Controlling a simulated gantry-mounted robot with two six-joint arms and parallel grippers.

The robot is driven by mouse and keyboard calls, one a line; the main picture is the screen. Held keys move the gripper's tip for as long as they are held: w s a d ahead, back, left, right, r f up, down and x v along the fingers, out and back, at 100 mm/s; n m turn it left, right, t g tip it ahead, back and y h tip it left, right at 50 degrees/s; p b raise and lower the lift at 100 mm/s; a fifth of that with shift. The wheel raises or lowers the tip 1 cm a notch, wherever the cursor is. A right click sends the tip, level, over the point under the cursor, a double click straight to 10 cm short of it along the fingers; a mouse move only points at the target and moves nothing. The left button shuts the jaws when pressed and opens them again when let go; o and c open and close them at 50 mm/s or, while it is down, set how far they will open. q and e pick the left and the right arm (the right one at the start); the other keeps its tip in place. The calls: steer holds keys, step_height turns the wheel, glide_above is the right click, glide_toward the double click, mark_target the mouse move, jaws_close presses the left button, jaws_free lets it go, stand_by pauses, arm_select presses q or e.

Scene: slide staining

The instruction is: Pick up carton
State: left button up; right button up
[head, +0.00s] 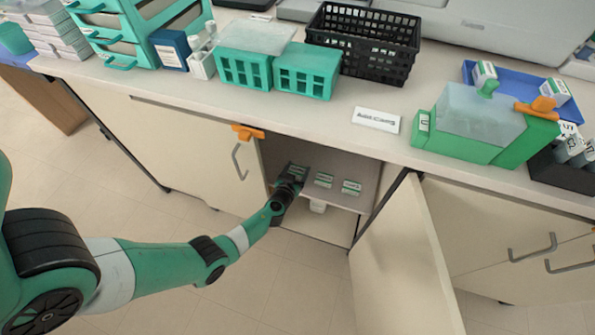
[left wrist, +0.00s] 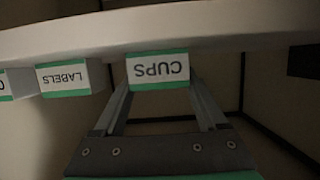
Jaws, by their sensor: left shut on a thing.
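The open cupboard under the counter has a grey shelf (head: 338,196) with small white-and-green cartons on it. My left gripper (head: 291,177) reaches in at the shelf's left side, at the leftmost carton (head: 298,168). In the left wrist view, which looks upside down, my left gripper (left wrist: 158,95) is shut on a carton marked CUPS (left wrist: 158,71), with a finger on each side. The carton appears against the shelf edge (left wrist: 200,35); I cannot tell whether it is lifted. A carton marked LABELS (left wrist: 70,77) sits beside it. My right gripper is not in view.
Two more cartons stand on the shelf, a middle one (head: 323,180) and a right one (head: 351,187). The open cupboard door (head: 405,265) stands to the right. The counter above holds teal racks (head: 306,72), a black basket (head: 365,40) and a green box (head: 470,125).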

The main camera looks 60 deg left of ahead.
mark_target(298, 171)
arm_select(q)
steer(key=r+p, duration=0.4)
steer(key=shift+s+d+r, duration=0.1)
steer(key=shift+d+r, duration=0.25)
steer(key=s+d+r+p, duration=0.3)
steer(key=d+r+p, duration=0.3)
steer(key=d, duration=0.7)
step_height(298, 171, up, 2)
steer(key=shift+r, duration=0.1)
steer(key=shift+r+p, duration=0.15)
steer(key=shift+p, duration=0.2)
